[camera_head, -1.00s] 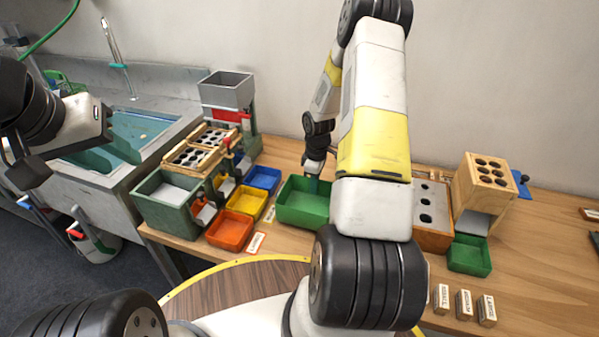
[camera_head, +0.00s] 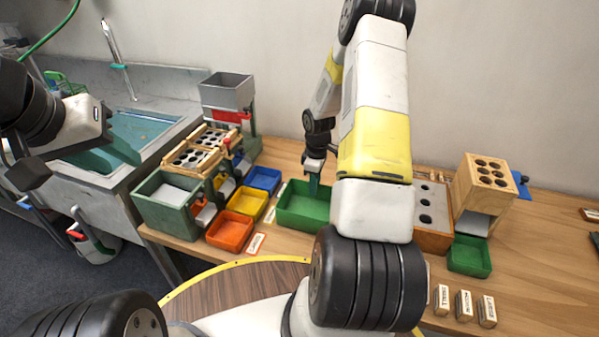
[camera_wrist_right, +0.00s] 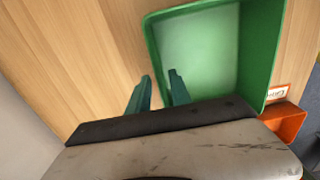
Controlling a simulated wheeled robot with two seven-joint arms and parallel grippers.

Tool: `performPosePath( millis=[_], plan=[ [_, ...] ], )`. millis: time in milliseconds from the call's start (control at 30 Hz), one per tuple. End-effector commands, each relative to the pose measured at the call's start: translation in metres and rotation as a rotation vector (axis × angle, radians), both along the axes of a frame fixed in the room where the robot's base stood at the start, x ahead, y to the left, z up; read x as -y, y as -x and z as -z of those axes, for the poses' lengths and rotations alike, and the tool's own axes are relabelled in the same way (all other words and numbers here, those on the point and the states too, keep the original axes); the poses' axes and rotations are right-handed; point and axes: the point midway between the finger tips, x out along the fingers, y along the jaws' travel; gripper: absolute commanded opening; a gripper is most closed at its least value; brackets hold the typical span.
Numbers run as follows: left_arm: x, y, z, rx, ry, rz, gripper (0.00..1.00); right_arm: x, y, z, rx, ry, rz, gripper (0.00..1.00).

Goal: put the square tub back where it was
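A green open tub (camera_head: 303,206) stands on the wooden bench, left of the middle, partly behind my right arm; its floor looks bare. It also shows in the right wrist view (camera_wrist_right: 200,55). My right gripper (camera_head: 315,182) points down at the tub's back rim. In the right wrist view its two teal fingers (camera_wrist_right: 160,82) are apart, one on each side of the tub's wall, with a gap between them. A smaller green square tub (camera_head: 469,255) stands under the wooden holed block at the right. My left gripper (camera_head: 30,172) hangs at the far left, its fingers unclear.
Orange (camera_head: 230,231), yellow (camera_head: 247,205) and blue (camera_head: 263,180) bins stand left of the green tub, beside a green-framed sorting machine (camera_head: 168,205). Labelled blocks (camera_head: 464,305) lie at the front right. A sink (camera_head: 140,125) is at the left. The bench's right end is mostly clear.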

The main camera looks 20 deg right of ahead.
Motion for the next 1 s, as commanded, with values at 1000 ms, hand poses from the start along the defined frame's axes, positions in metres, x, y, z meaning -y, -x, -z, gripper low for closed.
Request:
performPosePath(
  millis=[1000],
  plan=[
    [0.000,0.000,0.000,0.000,0.000,0.000,0.36,-0.065,0.068,-0.281,0.227,-0.025,0.369,0.25]
  ],
)
